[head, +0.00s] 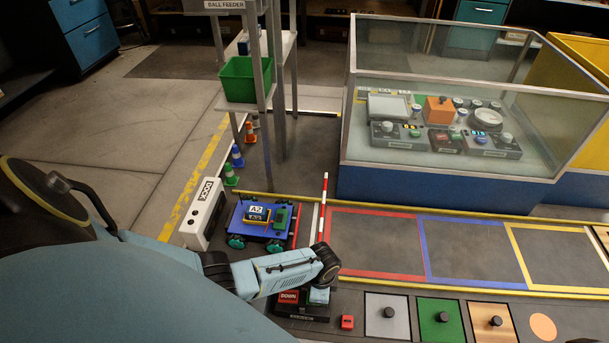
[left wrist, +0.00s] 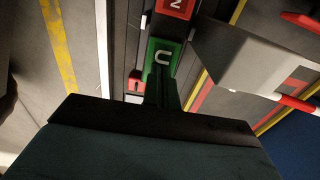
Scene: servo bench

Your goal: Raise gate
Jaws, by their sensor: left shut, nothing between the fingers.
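The gate bar (head: 323,205), striped red and white, shows at the left end of the marked lane. I cannot tell its tilt for sure. Part of it is at the right of the left wrist view (left wrist: 292,102). The control box stands below it, with a red DOWN plate (head: 288,297). In the left wrist view a green plate with a white letter U (left wrist: 162,58) is just ahead of my fingertips. My left gripper (left wrist: 161,88) is shut and empty; whether it touches the plate I cannot tell. In the head view my wrist hides part of the box.
A blue cart marked A2 (head: 258,220) stands left of the bar, beside the white DOCK block (head: 203,212). Red, blue and yellow squares mark the lane to the right. A glass case (head: 440,160) stands behind. Knobbed plates (head: 387,317) and a small red block (head: 347,322) lie in front.

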